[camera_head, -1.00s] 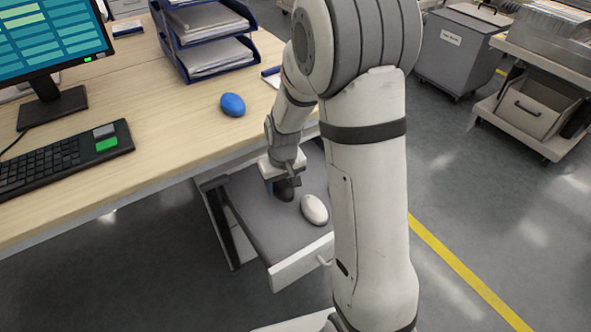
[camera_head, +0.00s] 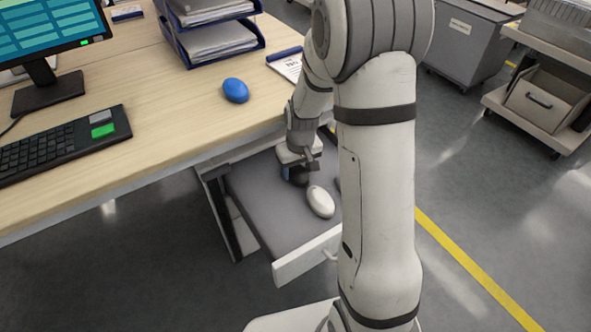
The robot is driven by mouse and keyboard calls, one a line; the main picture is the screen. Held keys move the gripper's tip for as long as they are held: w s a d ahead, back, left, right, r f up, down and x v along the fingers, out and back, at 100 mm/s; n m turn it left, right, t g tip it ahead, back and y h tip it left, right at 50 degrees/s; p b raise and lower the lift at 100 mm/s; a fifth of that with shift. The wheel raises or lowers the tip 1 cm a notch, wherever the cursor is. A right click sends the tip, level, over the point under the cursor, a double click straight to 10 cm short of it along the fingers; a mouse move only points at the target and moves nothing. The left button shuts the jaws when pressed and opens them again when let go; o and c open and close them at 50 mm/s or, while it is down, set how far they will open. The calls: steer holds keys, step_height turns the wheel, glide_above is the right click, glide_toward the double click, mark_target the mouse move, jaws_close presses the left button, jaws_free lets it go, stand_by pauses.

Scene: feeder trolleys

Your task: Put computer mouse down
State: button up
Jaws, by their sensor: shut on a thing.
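My gripper (camera_head: 297,168) is over the open drawer under the desk, shut on a dark computer mouse (camera_head: 298,180). The mouse is small in view and partly covered by the gripper, and I cannot tell whether it touches the drawer floor. The grey drawer (camera_head: 262,205) is pulled out, with a white front panel. A white mouse (camera_head: 320,202) lies in it, just right of and nearer than my gripper. A blue mouse (camera_head: 235,90) lies on the wooden desk above.
A dark object (camera_head: 337,185) shows beside the white mouse, mostly hidden by my arm. The desk (camera_head: 170,110) holds a keyboard (camera_head: 60,145), monitor (camera_head: 50,35), paper trays (camera_head: 215,40) and a clipboard (camera_head: 288,67). The drawer's left part is clear.

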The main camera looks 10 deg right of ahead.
mark_target(300, 174)
steer(key=shift+f, duration=0.2)
steer(key=o, duration=1)
steer(key=shift+r, duration=0.1)
step_height(300, 174, up, 12)
steer(key=s+p, duration=0.2)
steer(key=p, duration=0.2)
steer(key=s+r, duration=0.2)
steer(key=s, duration=0.4)
steer(key=s+r+m, duration=0.1)
steer(key=s+r, duration=0.2)
steer(key=s, duration=0.3)
steer(key=s+r+m, duration=0.1)
steer(key=s+r, duration=0.1)
steer(key=s, duration=0.5)
steer(key=shift+a+r, duration=0.2)
steer(key=shift+r, duration=0.05)
